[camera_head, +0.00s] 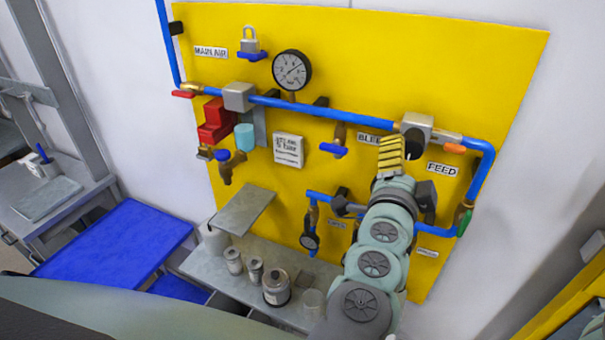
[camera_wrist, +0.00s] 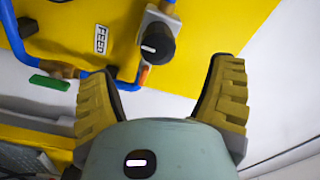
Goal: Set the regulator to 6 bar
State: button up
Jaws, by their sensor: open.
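A grey regulator block (camera_head: 416,123) sits on the blue pipe at the upper right of the yellow panel, beside the FEED label. Its black knob (camera_wrist: 157,44) with a white mark shows in the wrist view, beyond and between my fingertips.
Blue piping (camera_head: 330,110) crosses the panel, with an orange handle (camera_head: 455,148) and a green handle (camera_head: 464,220) near the right. A grey shelf (camera_head: 205,268) holds several canisters. A blue table (camera_head: 110,243) stands at the left.

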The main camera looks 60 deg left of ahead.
jog(key=shift+v, duration=2.2)
